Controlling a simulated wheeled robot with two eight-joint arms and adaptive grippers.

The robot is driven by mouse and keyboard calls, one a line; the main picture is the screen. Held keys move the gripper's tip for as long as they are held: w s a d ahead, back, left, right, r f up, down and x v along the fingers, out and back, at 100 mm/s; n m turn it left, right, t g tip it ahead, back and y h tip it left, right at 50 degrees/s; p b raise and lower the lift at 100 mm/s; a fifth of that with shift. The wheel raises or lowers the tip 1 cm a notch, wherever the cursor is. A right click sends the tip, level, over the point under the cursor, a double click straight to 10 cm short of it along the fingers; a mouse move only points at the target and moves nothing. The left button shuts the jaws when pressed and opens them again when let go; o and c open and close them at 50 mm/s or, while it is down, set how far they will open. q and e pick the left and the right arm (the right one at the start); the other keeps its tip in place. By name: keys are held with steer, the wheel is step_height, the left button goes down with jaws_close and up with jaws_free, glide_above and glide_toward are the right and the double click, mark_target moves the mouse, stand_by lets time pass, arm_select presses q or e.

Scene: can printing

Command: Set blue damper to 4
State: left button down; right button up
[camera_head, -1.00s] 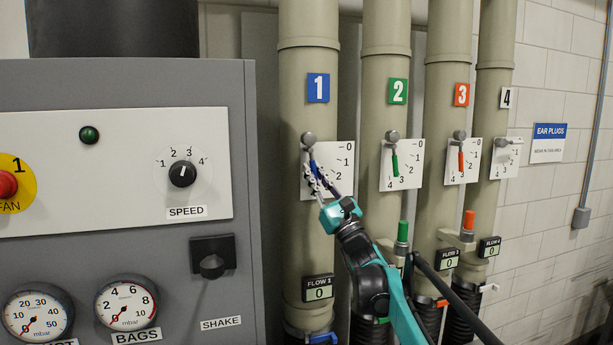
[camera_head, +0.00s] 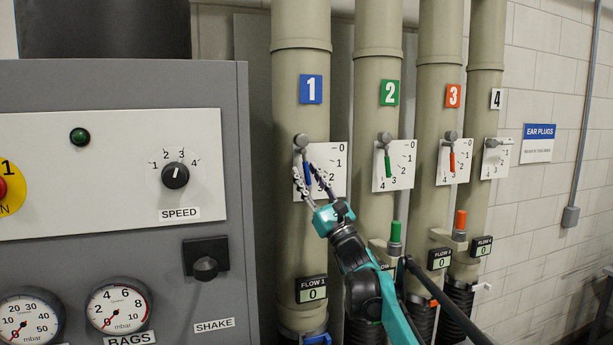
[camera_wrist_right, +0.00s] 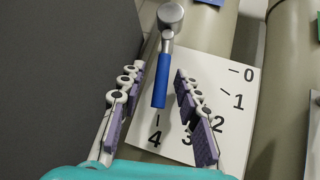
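The blue damper lever (camera_head: 307,172) hangs from a grey pivot on pipe 1, in front of a white scale plate (camera_head: 334,160) marked 0 to 4. In the right wrist view the blue handle (camera_wrist_right: 162,82) points down, its tip just above the mark at 4. My right gripper (camera_head: 310,184) is open, with one finger on each side of the handle. In the wrist view, the right gripper (camera_wrist_right: 150,85) shows a gap between each finger and the handle. My left gripper is not in view.
Green (camera_head: 387,165), red (camera_head: 452,162) and fourth dampers sit on pipes to the right. A grey control panel (camera_head: 120,260) with gauges and a speed knob stands close on the left. The flow 1 display (camera_head: 312,290) reads 0.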

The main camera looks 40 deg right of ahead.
steer(key=v, duration=1.1)
steer(key=shift+s+f, duration=0.2)
steer(key=shift+s, duration=0.05)
